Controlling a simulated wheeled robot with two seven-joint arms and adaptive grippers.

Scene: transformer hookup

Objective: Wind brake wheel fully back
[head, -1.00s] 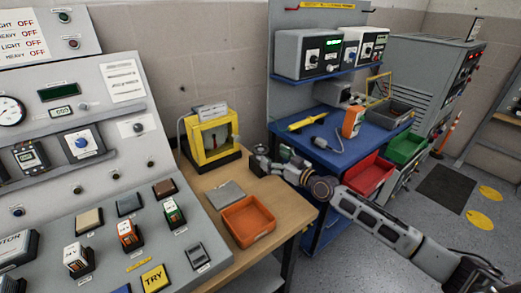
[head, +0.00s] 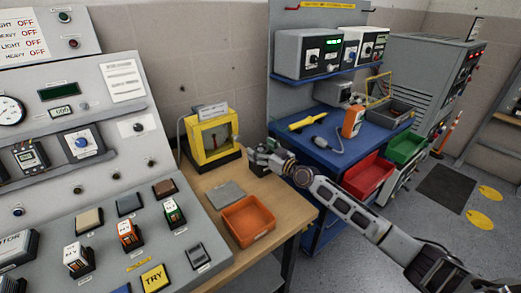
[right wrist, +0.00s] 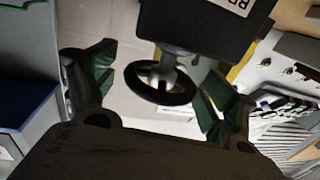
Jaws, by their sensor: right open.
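The brake wheel (right wrist: 147,93) is a small black handwheel with a pale hub, in the middle of the right wrist view. It is on a shaft under a dark box (right wrist: 200,28) with a partly cut-off white label. My right gripper (right wrist: 160,72) is open, with one green-padded finger to each side of the wheel and gaps showing between. In the head view my right gripper (head: 256,158) is beside the yellow-framed unit (head: 211,139), at its right; the wheel cannot be made out there. My left gripper is not in view.
An orange tray (head: 248,221) and a grey plate (head: 225,194) lie on the wooden bench (head: 273,195). The sloped control console (head: 125,190) stands at left. A blue workbench (head: 330,133) with tools and a red bin (head: 368,173) stand at right.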

